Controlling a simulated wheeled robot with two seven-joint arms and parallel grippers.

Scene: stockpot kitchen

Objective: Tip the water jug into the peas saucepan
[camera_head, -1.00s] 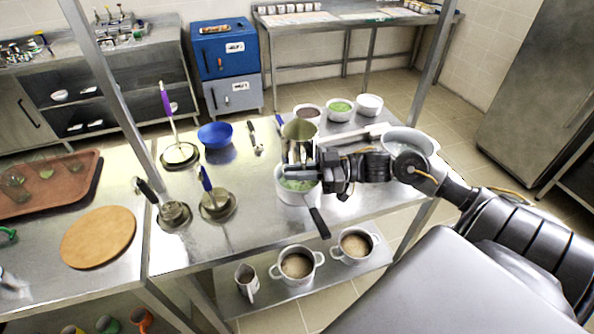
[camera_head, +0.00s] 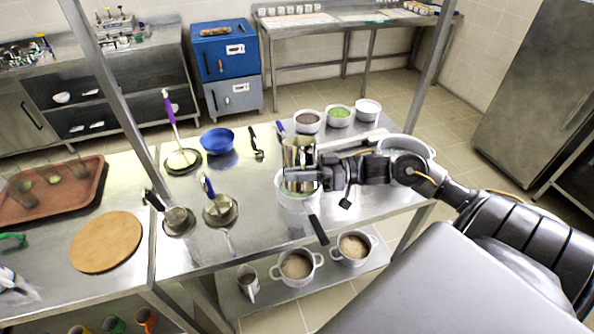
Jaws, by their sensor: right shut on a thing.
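My right gripper (camera_head: 312,174) is shut on a shiny metal water jug (camera_head: 298,154). It holds the jug directly over the white peas saucepan (camera_head: 296,214), with the jug's lower part hiding much of the pan's mouth. A little green of the peas shows under the jug. The jug looks close to upright; I cannot make out its exact tilt, and no stream of water shows. The saucepan stands on the steel table, its black handle pointing toward the front right. My left gripper is not in view.
A large pot (camera_head: 404,148) stands behind my right forearm. Small bowls of brown, green (camera_head: 339,117) and white food line the back edge. A blue bowl (camera_head: 217,141) and ladles (camera_head: 220,210) lie left. Two lidless pots (camera_head: 296,267) and a mug sit on the lower shelf.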

